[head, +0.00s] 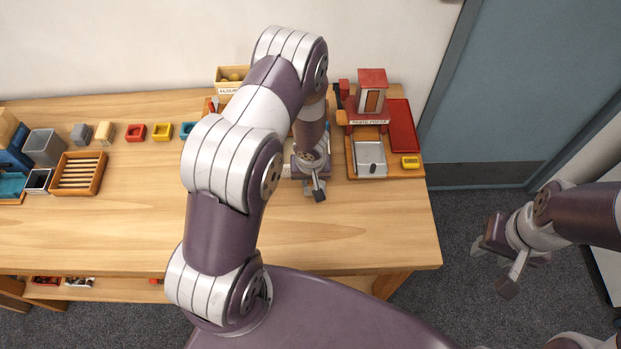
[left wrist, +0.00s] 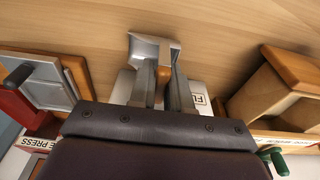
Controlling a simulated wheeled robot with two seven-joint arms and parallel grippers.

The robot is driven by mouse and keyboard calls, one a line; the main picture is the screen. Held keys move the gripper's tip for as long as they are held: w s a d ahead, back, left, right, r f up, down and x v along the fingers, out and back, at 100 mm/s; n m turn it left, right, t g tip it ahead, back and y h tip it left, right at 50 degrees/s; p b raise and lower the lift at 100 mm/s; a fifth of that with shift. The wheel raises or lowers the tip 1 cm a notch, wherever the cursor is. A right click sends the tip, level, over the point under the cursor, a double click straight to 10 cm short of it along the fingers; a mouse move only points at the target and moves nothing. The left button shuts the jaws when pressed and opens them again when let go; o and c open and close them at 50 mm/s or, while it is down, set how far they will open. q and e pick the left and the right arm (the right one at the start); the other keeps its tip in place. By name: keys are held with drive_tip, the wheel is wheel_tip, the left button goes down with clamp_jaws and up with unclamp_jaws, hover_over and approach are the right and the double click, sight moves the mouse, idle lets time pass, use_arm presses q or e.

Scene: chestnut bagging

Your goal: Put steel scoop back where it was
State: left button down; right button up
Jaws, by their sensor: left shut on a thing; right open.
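My left gripper (head: 313,188) is over the right part of the table, left of the wooden press station. In the left wrist view my left gripper (left wrist: 166,84) is shut on the wooden handle of the steel scoop (left wrist: 152,46). The scoop's silvery head sticks out past the fingertips, above or close to the tabletop; whether it touches cannot be told. A white piece with a partly hidden label (left wrist: 198,101) shows behind the fingers. In the head view the scoop is mostly hidden by my gripper. My right gripper (head: 490,268) is open and empty, over the floor right of the table.
The press station (head: 369,122) with a steel tray (head: 370,160) and a red tray (head: 403,126) stands close on the right. A wooden box (left wrist: 282,88) is close on the other side in the wrist view. A slatted rack (head: 78,174) stands left; the table's front middle is clear.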

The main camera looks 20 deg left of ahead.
use_arm(q)
drive_tip(key=c, duration=1.5)
unclamp_jaws()
drive_tip(key=shift+f, duration=0.1)
drive_tip(key=o, duration=0.4)
